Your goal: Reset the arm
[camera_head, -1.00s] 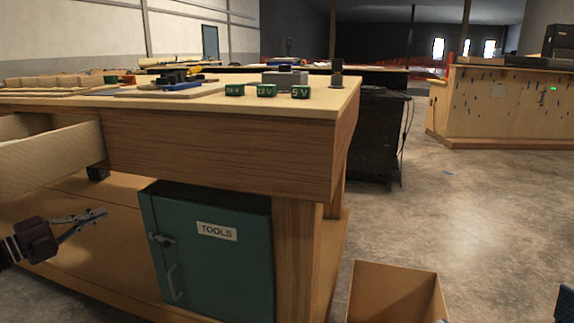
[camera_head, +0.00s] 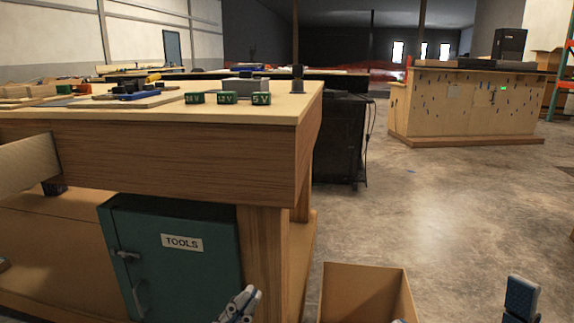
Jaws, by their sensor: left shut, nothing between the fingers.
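My left gripper (camera_head: 240,304) shows at the bottom edge, in front of the green cabinet door and table leg. Its grey fingers are together and hold nothing; its wrist is cut off by the frame. A dark grey-blue part (camera_head: 522,297) at the bottom right looks like a piece of my right gripper; its jaw state is not visible. Neither gripper shows contact with the workbench (camera_head: 160,155).
The green tools cabinet (camera_head: 185,270) stands under the bench. An open wooden drawer (camera_head: 25,168) juts out at the left. An open box (camera_head: 365,290) stands on the floor between the grippers. Green voltage blocks (camera_head: 228,98) sit on the benchtop. Floor at the right is clear.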

